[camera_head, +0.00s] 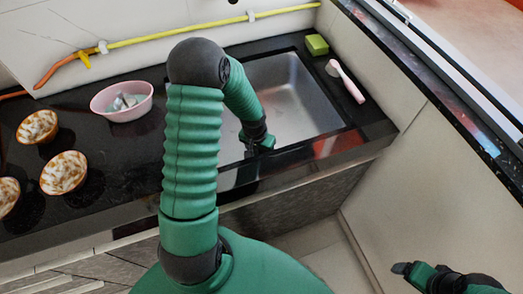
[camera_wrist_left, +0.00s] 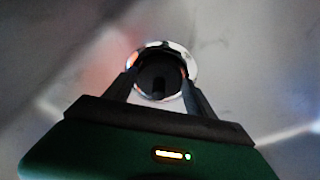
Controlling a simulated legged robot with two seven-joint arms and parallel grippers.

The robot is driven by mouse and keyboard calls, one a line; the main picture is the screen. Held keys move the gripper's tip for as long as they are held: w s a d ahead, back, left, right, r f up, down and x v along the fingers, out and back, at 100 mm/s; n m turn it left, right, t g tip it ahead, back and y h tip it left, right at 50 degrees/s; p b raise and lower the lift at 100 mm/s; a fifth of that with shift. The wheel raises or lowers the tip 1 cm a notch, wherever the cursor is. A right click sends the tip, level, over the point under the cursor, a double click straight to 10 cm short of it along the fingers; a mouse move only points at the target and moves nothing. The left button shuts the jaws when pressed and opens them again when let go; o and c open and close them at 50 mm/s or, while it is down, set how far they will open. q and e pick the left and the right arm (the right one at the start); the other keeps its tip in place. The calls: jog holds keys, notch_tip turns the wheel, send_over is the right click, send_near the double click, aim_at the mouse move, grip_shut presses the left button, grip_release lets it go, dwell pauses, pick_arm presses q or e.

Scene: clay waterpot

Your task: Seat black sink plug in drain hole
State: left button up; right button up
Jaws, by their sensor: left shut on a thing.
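The grey sink basin (camera_head: 285,85) is set in the black counter. My left gripper (camera_head: 262,146) reaches down into its near left part. In the left wrist view my left gripper (camera_wrist_left: 159,92) is shut on the black sink plug (camera_wrist_left: 158,72), a dark round shape between the fingertips. The shiny drain ring (camera_wrist_left: 180,52) shows around the plug. I cannot tell whether the plug is in the hole or just above it. In the head view the plug and drain are hidden by my arm. My right gripper (camera_head: 402,268) is apart at lower right, over the floor.
A pink bowl (camera_head: 112,106) with grey items and several patterned bowls (camera_head: 64,172) stand on the counter at left. A green sponge (camera_head: 317,44) and a pink-handled brush (camera_head: 347,82) lie by the sink's right rim. A yellow hose (camera_head: 180,34) runs along the wall.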

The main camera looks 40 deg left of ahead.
pick_arm(q)
jog(key=o, duration=1.9)
jog(key=shift+c, duration=0.2)
notch_tip(320, 180, up, 13)
jog(key=s+p, duration=0.1)
jog(key=p, duration=0.3)
jog(key=shift+s+d, duration=0.2)
jog(key=shift+s, duration=0.2)
